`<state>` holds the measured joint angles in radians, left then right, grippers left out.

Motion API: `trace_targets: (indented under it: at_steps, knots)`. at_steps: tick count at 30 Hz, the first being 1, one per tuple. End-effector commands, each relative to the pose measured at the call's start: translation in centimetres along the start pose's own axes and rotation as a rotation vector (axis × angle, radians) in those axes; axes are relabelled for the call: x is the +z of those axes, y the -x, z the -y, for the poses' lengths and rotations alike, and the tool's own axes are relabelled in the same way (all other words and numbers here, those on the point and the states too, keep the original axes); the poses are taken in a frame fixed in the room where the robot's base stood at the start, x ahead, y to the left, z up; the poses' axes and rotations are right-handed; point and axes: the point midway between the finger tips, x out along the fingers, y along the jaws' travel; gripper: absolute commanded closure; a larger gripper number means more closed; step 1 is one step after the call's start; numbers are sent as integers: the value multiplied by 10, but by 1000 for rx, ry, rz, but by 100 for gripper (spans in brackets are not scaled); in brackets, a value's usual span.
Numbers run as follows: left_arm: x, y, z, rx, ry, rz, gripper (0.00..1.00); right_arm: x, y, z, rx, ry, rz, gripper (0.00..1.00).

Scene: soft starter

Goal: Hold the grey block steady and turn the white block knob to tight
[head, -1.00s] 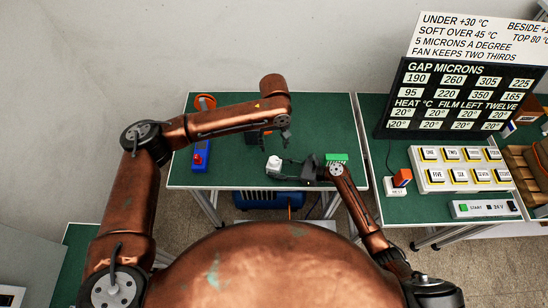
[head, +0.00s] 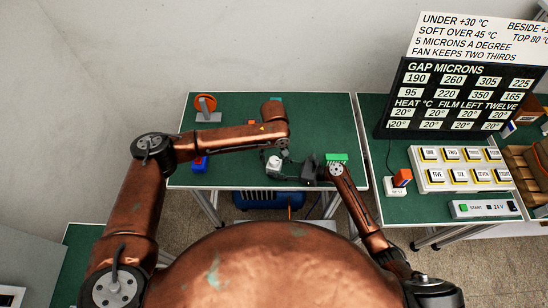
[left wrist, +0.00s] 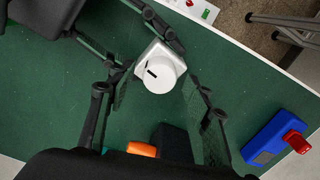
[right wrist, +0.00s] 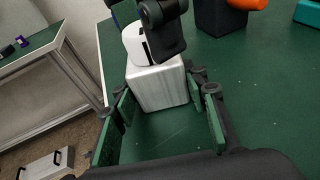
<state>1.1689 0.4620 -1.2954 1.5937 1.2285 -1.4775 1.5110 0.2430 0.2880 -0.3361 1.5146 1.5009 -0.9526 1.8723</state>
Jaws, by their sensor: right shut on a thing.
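A pale grey-white block (right wrist: 158,87) carries a round white knob (left wrist: 162,72) with a black mark on its face. In the head view the white knob (head: 273,163) shows near the table's front edge. My right gripper (right wrist: 160,98) is shut on the block from the side, one finger on each side. My left gripper (left wrist: 158,98) is open, its fingers spread to either side of the knob and apart from it in the left wrist view. In the right wrist view a dark part of my left gripper hides part of the knob.
A blue block with a red top (left wrist: 270,138) lies left of the knob in the head view. An orange disc on a grey stand (head: 206,107) stands at the back left. A button panel (head: 460,168) and black sign (head: 455,98) occupy the right table.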

Motion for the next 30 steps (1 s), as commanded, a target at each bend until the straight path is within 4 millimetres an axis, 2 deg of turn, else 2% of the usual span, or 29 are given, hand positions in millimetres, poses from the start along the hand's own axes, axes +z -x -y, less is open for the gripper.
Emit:
trace_targets:
  at_steps: [2, 17, 30]
  knots:
    - [0, 0, 0, 0, 0, 0, 60, -2, 0, -1, 2, -2, -3, 73]
    - [0, 0, 0, 0, 1, 0, 94, -2, 0, -1, 1, -2, -3, 73]
    - [0, -1, 0, 0, -93, 2, 95, -2, 0, -1, 1, -2, -3, 73]
